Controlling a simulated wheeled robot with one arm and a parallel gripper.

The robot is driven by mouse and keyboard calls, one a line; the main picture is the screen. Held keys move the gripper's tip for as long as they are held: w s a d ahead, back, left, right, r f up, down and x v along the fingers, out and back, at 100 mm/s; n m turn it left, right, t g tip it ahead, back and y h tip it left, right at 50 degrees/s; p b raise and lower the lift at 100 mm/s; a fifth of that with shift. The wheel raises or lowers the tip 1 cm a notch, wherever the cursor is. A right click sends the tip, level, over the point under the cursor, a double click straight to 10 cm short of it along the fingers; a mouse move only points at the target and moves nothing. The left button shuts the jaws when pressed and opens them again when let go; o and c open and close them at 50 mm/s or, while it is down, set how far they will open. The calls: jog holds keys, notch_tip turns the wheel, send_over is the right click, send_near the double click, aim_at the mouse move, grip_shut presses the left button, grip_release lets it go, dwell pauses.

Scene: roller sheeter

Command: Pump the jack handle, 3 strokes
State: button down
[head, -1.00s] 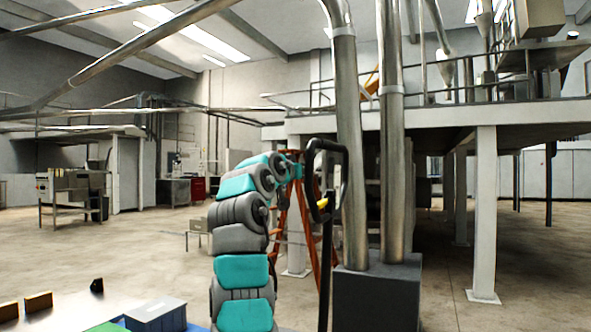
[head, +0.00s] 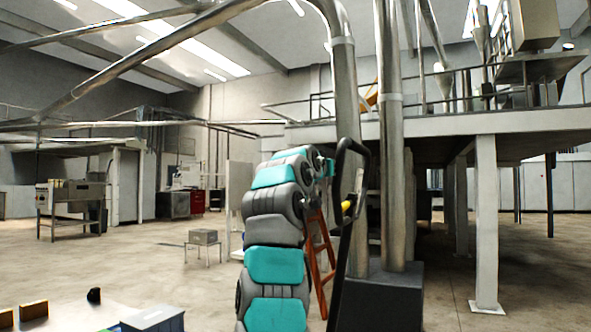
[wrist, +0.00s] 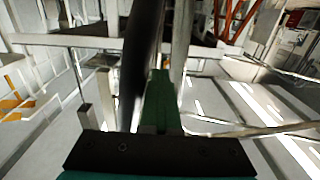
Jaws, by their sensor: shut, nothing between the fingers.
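The jack handle (head: 369,165) is a black loop with a yellow lever on a black shaft. In the head view it leans a little to the right, in front of the metal pipes. My teal and grey arm reaches up to just left of the loop, and the gripper end is mostly hidden there. In the wrist view my gripper (wrist: 160,85) shows as green fingers, shut with nothing between them. A dark, blurred bar of the handle (wrist: 138,55) runs close along their left side. I cannot tell whether they touch. The jack's base is out of view.
A dark plinth (head: 382,303) with two tall metal pipes stands behind the handle. An orange ladder (head: 318,255) is behind my arm. A grey-blue box (head: 153,320) is at the lower left. A mezzanine post (head: 486,225) stands right. Open floor lies to the left and right.

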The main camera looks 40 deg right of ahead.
aim_at(341, 172)
jog(key=s, duration=0.1)
jog(key=s+d, duration=0.1)
jog(key=s+b, duration=0.1)
jog(key=shift+s+d+f, duration=0.2)
jog(key=shift+d+f, duration=0.05)
jog(key=shift+f, duration=0.05)
jog(key=s+b, duration=0.1)
jog(key=s+d, duration=0.1)
jog(key=s, duration=0.1)
jog(key=s+d+f+b, duration=0.1)
jog(key=s, duration=0.1)
jog(key=shift+s+b, duration=0.15)
jog(key=shift+b, duration=0.2)
jog(key=shift+s+d, duration=0.1)
jog(key=shift+s+d+f+b, duration=0.25)
jog(key=shift+s+d+b, duration=0.15)
jog(key=shift+s, duration=0.45)
jog(key=shift+s+d+f+b, duration=0.3)
jog(key=shift+s+b, duration=0.1)
jog(key=shift+s, duration=0.4)
jog(key=shift+s+d+f+b, duration=0.3)
jog(key=shift+s+b, duration=0.1)
jog(key=shift+s, duration=0.45)
